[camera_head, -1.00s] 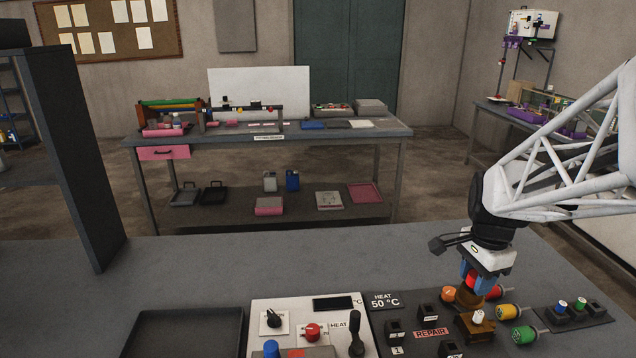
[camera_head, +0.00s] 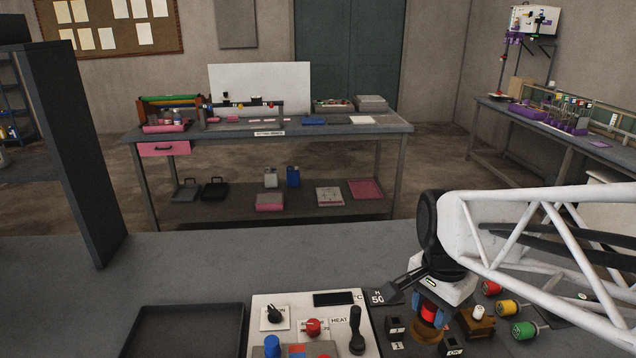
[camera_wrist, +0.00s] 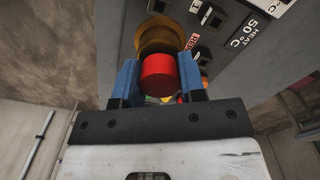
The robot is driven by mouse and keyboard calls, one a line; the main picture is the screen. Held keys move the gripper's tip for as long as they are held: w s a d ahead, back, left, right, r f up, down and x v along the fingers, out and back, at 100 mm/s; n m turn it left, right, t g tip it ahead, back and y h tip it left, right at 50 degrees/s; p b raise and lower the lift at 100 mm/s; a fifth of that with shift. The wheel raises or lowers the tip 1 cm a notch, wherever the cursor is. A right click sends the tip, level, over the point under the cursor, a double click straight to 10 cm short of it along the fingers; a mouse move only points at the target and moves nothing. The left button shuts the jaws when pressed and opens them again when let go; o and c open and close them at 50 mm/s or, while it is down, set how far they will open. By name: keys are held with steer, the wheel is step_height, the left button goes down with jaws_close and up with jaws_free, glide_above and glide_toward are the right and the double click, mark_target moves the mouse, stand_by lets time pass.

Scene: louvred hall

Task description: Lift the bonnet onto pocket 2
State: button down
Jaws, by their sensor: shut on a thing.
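My gripper (camera_head: 429,306) is shut on the bonnet's red round top (camera_wrist: 160,71); the blue fingers press on both sides of it. The bonnet's brown round body (camera_head: 427,333) shows below the red top, and as a brown ring (camera_wrist: 160,37) in the wrist view. It is over the dark panel, left of the brown block. A black pocket (camera_head: 395,327) with a label reading 1 stands just left of it. Another black pocket (camera_head: 451,345) is below right. The bonnet and gripper hide the panel there; I cannot tell which pocket is 2, or whether the bonnet touches the panel.
A brown block with a white knob (camera_head: 478,314) stands close right. Red (camera_head: 491,288), yellow (camera_head: 505,307) and green (camera_head: 523,330) knobs lie beyond it. The control box (camera_head: 262,310) with a black lever (camera_head: 356,330) is left. An empty dark tray (camera_head: 185,315) lies further left.

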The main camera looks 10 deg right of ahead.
mark_target(428, 324)
steer(key=shift+s+a, duration=0.1)
steer(key=shift+a, duration=0.05)
steer(key=shift+f, duration=0.25)
steer(key=shift+f, duration=3.15)
steer(key=shift+f, duration=1.2)
steer(key=c, duration=0.6)
jaws_free()
steer(key=shift+r, duration=2.55)
